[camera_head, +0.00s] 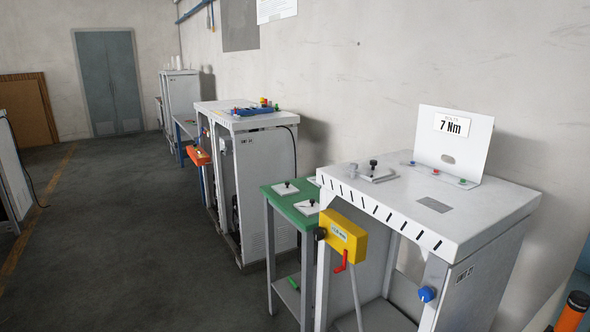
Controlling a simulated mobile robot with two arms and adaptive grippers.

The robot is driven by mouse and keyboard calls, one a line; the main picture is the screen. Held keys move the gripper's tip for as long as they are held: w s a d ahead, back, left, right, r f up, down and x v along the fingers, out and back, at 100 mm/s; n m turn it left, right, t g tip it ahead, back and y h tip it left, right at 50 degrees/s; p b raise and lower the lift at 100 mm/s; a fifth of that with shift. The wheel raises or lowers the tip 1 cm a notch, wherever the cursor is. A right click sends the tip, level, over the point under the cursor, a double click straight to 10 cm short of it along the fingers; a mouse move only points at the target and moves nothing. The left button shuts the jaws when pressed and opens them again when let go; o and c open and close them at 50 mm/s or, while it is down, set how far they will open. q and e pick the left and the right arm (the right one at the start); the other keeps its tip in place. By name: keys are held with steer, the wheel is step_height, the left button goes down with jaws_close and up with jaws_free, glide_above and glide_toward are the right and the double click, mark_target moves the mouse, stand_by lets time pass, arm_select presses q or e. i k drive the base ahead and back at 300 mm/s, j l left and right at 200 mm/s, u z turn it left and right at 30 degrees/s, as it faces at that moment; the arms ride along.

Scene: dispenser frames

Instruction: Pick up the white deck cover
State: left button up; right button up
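A white square plate with a black knob (377,174) lies on the white deck of the near frame (420,205), toward its back left. Two similar white plates with dark knobs lie on the green side table: one farther back (283,189) and one nearer (304,209). I cannot tell from the picture which plate is the deck cover.
An upright panel reading "7 Nm" (476,140) stands at the deck's back right. A yellow box (342,239) with a red handle hangs at its front left. A second frame (266,170) stands farther back. The floor at left (130,240) is clear.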

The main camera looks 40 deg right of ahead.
mark_target(370, 171)
steer(key=z, duration=1.65)
steer(key=i+j+z, duration=0.25)
steer(key=i+j, duration=0.2)
steer(key=j, duration=0.25)
